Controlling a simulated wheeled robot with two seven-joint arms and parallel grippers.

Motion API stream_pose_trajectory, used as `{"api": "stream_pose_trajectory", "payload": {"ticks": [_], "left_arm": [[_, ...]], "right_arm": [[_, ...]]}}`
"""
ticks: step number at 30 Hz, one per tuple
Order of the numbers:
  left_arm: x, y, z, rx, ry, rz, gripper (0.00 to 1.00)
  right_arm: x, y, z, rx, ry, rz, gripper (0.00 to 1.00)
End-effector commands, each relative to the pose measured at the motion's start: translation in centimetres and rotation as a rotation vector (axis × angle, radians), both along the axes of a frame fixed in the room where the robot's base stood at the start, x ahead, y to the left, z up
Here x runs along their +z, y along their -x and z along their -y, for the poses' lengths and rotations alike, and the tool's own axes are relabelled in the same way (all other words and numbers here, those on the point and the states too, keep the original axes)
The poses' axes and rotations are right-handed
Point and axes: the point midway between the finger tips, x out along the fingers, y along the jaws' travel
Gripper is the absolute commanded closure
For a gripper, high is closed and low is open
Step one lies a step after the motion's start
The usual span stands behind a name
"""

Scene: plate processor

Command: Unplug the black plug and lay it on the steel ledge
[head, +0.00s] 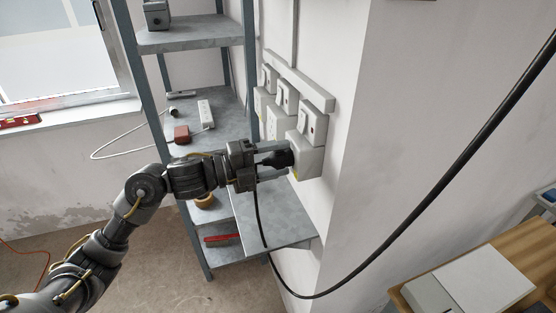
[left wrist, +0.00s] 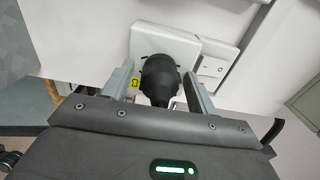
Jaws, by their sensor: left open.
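The black plug (head: 279,158) sits at the front of the lowest white socket box (head: 311,158) on the wall. In the left wrist view the plug (left wrist: 158,77) points at a white socket plate (left wrist: 165,42), with a small yellow label (left wrist: 135,83) beside it. My left gripper (head: 288,159) is open, its two fingers on either side of the plug. In the left wrist view the left gripper (left wrist: 160,90) shows gaps between the fingers and the plug. The grey steel ledge (head: 285,218) is below the sockets. My right gripper is not in view.
More socket boxes (head: 265,103) line the wall. A steel rack (head: 188,33) stands left, holding a power strip (head: 205,113) and a red-brown plug (head: 181,134). A thick black cable (head: 405,218) hangs across the right. A wooden table (head: 535,245) is at lower right. The visible ledge top is clear.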

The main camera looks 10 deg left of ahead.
Motion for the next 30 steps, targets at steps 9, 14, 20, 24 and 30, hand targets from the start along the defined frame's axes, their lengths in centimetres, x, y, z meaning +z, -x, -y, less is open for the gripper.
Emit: {"api": "stream_pose_trajectory", "payload": {"ticks": [9,14,20,24,30], "left_arm": [[0.0,0.0,0.0,0.000,0.000,0.000,0.63],[0.0,0.0,0.0,0.000,0.000,0.000,0.84],[0.0,0.0,0.0,0.000,0.000,0.000,1.00],[-0.1,0.2,-0.3,0.001,-0.001,-0.001,1.00],[-0.1,0.6,-1.0,0.000,-0.001,-0.001,1.00]], "right_arm": [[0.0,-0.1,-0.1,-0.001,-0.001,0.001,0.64],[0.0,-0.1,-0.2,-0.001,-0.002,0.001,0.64],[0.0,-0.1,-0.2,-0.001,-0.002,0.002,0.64],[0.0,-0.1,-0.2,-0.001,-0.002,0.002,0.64],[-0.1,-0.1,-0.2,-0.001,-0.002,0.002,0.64]]}}
